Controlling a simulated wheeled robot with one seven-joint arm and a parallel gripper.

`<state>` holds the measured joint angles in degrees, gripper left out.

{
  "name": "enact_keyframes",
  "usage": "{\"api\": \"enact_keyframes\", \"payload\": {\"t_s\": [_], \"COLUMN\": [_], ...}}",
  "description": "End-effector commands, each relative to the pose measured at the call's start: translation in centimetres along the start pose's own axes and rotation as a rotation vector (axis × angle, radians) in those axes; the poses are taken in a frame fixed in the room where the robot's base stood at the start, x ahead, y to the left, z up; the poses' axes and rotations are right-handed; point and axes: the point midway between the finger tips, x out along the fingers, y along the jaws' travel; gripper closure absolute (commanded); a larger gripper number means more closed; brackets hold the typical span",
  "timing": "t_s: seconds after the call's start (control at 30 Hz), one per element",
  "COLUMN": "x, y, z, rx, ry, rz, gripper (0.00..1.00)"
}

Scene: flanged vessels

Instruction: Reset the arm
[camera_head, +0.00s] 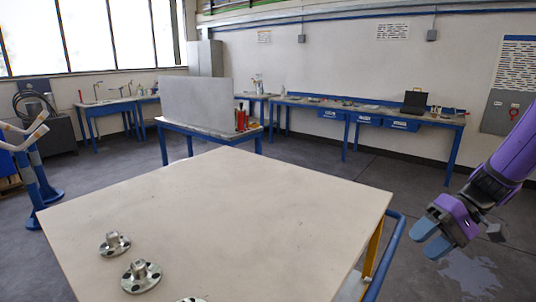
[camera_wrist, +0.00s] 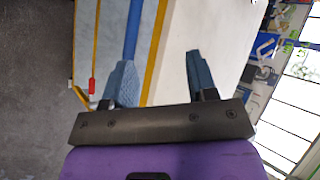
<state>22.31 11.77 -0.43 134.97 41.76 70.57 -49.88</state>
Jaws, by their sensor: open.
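My gripper (camera_head: 431,238) is at the right of the head view, past the right edge of the table, on my purple arm. In the wrist view, my gripper (camera_wrist: 158,80) shows two blue fingers spread apart with nothing between them. The cream-topped table (camera_head: 230,215) fills the middle of the head view. A metal flanged vessel (camera_head: 114,243) stands on its left part. A second flanged vessel (camera_head: 141,276) stands closer to the front edge. A third metal piece (camera_head: 192,299) is mostly cut off by the bottom of the picture.
A blue rail (camera_head: 390,252) runs along the table's right side, near my gripper. A smaller blue table (camera_head: 208,133) with a grey panel (camera_head: 197,103) and red bottles stands behind. Blue workbenches (camera_head: 360,112) line the back wall. Most of the tabletop is clear.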

Motion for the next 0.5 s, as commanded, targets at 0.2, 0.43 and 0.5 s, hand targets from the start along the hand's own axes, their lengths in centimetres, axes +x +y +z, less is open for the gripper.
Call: {"api": "enact_keyframes", "payload": {"t_s": [0.2,0.43,0.5], "x": [-1.1,-2.4,-2.8], "y": [-3.7,-6.7,-7.5], "z": [3.2,6.7,7.7], "rx": [-0.036,-0.071,-0.083], "ry": [0.013,0.086,0.119], "rz": [0.211,0.418,0.477], "gripper": [0.47,0.47,0.47]}}
